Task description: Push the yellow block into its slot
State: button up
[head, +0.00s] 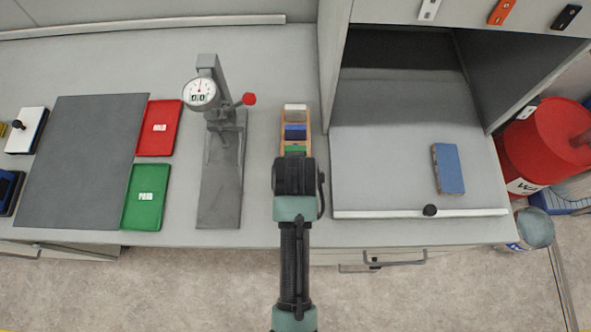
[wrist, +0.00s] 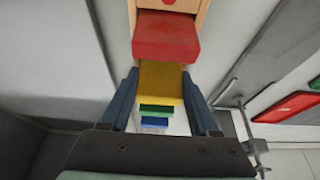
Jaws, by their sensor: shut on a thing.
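The wooden rack (head: 309,128) holds a row of coloured blocks: a pale block (head: 295,112), a blue block (head: 295,132) and a green block (head: 295,150) show in the head view. My gripper (wrist: 160,76) is shut on the yellow block (wrist: 160,84), with one blue-grey finger on each side of it. The red block (wrist: 166,38) stands beside it toward the top of the wrist view. The green and blue blocks lie on its other side. In the head view my gripper hides the yellow and red blocks. How deep the yellow block sits is unclear.
A dial gauge stand (head: 222,150) is left of the rack. A raised hood's side wall (head: 333,60) and a glass-edged bay (head: 385,180) with a blue pad (head: 448,169) lie to the right. Green (head: 145,196) and red trays (head: 159,128) are farther left.

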jog(key=shift+f, duration=0.3)
